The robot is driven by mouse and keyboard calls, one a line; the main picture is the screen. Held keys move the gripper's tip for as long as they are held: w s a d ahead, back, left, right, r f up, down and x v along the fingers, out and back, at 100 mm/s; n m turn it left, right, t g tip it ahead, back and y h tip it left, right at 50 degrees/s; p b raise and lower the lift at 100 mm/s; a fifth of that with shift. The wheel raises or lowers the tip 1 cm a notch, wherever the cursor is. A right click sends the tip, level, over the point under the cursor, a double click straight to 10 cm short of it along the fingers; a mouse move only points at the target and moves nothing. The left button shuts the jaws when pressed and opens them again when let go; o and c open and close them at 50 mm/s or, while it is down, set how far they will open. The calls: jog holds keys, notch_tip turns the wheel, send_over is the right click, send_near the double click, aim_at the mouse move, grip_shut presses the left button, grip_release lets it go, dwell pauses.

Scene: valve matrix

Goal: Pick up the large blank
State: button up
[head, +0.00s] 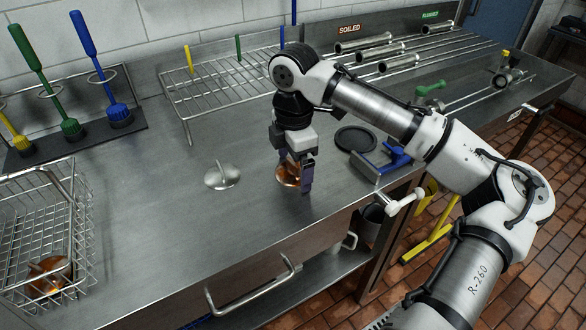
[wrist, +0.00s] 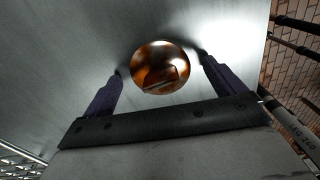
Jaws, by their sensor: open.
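A shiny round copper-coloured piece (head: 287,174), which looks like the blank, rests on the steel counter (head: 190,235). My gripper (head: 296,172) points down over it, and its near finger covers part of it. In the wrist view, the copper piece (wrist: 160,68) lies between the two dark purple fingertips of my gripper (wrist: 160,66), with a gap on both sides. The jaws are open and hold nothing. A flat grey metal disc with an upright stem (head: 222,177) lies on the counter left of my gripper. The pictures do not settle which is called large.
A wire rack (head: 225,80) stands behind my gripper. A black ring (head: 355,139) and a blue-handled tool (head: 392,160) lie to the right. A wire basket (head: 75,200) with a copper piece (head: 48,276) stands at left. The counter's front edge is close to my gripper.

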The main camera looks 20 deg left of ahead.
jog(key=shift+c, duration=0.4)
jog(key=c, duration=1)
jog(key=shift+c, duration=0.3)
jog(key=shift+r, duration=0.15)
